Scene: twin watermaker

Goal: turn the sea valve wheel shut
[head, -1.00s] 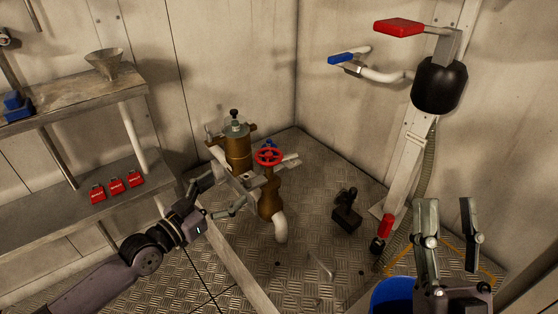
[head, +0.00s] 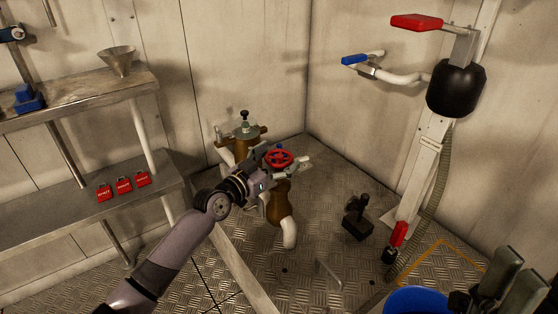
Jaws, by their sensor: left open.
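The red sea valve wheel (head: 279,158) sits on top of a brown valve body (head: 280,200) with a white pipe elbow below it. My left gripper (head: 272,164) is open at the wheel's left and near side. Its wrist and fingers overlap the wheel's lower left edge in the picture, and I cannot tell whether they touch it. My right gripper (head: 508,280) is at the lower right corner, far from the wheel, with its two fingers apart and nothing seen between them.
A brown strainer housing (head: 244,145) stands just behind the wheel. Shelves (head: 75,205) with red tags are at the left. A black pedal-like object (head: 356,226), a blue bucket (head: 415,300) and a wall post with red and blue handles (head: 418,22) are at the right.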

